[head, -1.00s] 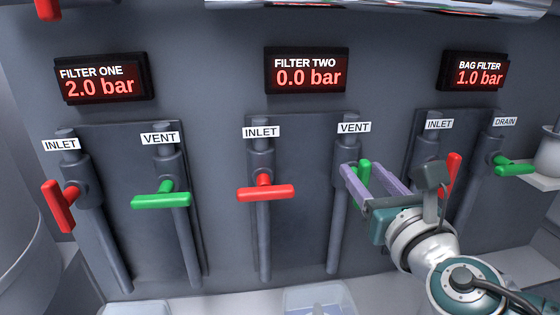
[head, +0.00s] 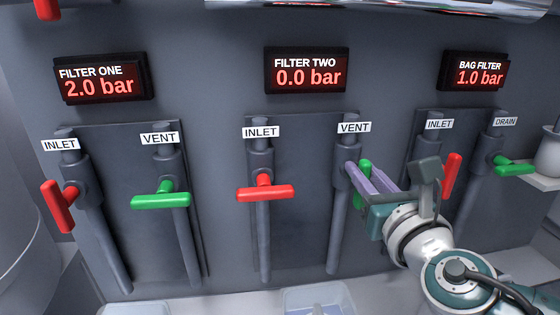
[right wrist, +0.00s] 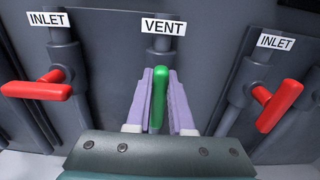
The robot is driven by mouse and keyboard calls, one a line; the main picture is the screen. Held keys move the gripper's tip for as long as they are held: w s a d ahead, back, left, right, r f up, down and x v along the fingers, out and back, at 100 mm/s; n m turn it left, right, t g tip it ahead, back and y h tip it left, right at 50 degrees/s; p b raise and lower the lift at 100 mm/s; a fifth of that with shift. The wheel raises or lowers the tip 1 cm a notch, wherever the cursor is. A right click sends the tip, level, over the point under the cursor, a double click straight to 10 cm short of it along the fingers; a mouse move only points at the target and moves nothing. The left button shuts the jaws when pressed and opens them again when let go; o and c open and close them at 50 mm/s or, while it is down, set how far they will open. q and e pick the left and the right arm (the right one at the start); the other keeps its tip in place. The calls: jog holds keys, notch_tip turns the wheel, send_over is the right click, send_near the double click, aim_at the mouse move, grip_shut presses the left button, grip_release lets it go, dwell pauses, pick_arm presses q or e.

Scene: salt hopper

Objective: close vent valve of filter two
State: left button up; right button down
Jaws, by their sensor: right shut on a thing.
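The filter two vent valve has a green handle (head: 364,170) that stands upright, in line with its pipe, under the VENT label (head: 354,127). My right gripper (head: 362,172) is shut on this handle, one purple finger on each side. In the right wrist view the green handle (right wrist: 159,98) shows between the two fingers (right wrist: 159,105); its lower end is hidden by the gripper body. The filter two display (head: 306,70) reads 0.0 bar. My left gripper is not in view.
The red filter two inlet handle (head: 265,193) lies crosswise to the left. The red bag filter inlet handle (head: 452,174) stands close to the right of my gripper. Filter one's green vent handle (head: 161,200) is crosswise. A clear bin (head: 318,297) sits below.

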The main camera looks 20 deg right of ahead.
dwell(0.4)
jog(key=m+b, duration=0.2)
jog(key=m, duration=0.1)
jog(key=shift+d+f+b, duration=0.2)
jog(key=shift+d+b, duration=0.15)
jog(key=shift+s+d+f+m+b, duration=0.1)
jog(key=shift+d+f+m+b, duration=0.15)
jog(key=shift+m+b, duration=1.5)
jog(key=shift+s+d+f+m+b, duration=0.1)
jog(key=shift+d+f+m+b, duration=0.2)
jog(key=shift+m, duration=2.7)
jog(key=shift+s+d+f+m+b, duration=0.2)
jog(key=shift+m+b, duration=1)
jog(key=shift+m, duration=1.15)
jog(key=shift+w, duration=0.15)
jog(key=c, duration=0.8)
grip_release()
